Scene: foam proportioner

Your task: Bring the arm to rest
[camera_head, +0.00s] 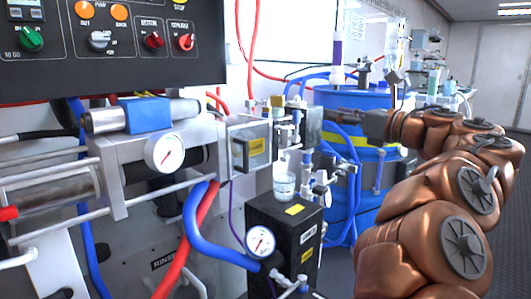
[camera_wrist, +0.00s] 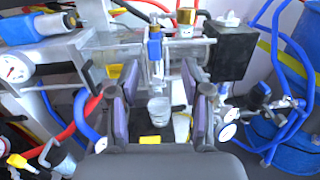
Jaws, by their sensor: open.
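My gripper (camera_wrist: 160,80) is open in the wrist view, with its two dark fingers apart and nothing held between them. A clear cup (camera_wrist: 159,111) shows between and beyond the fingers. In the head view the clear cup (camera_head: 284,185) stands on a black box (camera_head: 275,225). My copper-coloured arm reaches in from the right in the head view. My gripper (camera_head: 308,122) is at its left end, above and to the right of the cup, close to the valve fittings. Its fingertips are hard to make out there.
Blue drums (camera_head: 350,165) stand behind the arm. A pressure gauge (camera_head: 261,241), a blue hose (camera_head: 195,235) and a red hose (camera_head: 190,255) crowd the front. A control panel (camera_head: 110,40) hangs at upper left. The open floor and doors (camera_head: 490,65) are at far right.

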